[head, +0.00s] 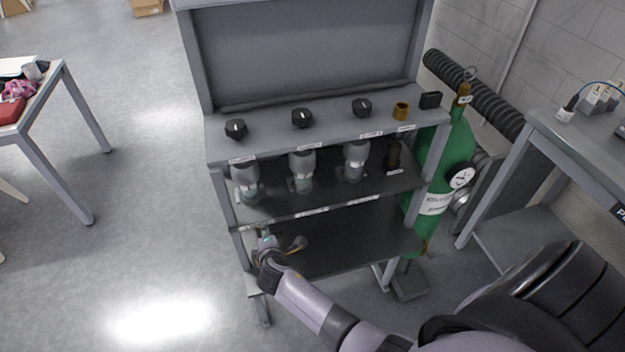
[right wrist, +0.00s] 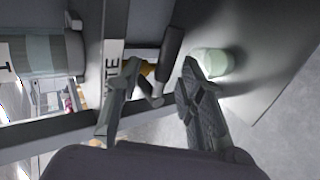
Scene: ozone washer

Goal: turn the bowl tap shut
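The bowl tap shows in the right wrist view as a dark lever handle (right wrist: 171,52) with a yellow, brass-like part (right wrist: 146,67) beside it. My right gripper (right wrist: 160,72) is open, and the lever appears in the gap between its fingers. I cannot tell whether either finger touches it. In the head view my right gripper (head: 281,243) is below the left end of the middle shelf. The left clear bowl (head: 247,182) stands above it. The tap cannot be made out in the head view. My left gripper is not in view.
The rack's top shelf (head: 270,137) carries three black knobs. Two more bowls (head: 303,170) (head: 355,160) stand to the right. A pale round thing (right wrist: 212,62) is close to my right finger. A green cylinder (head: 447,165) stands right of the rack.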

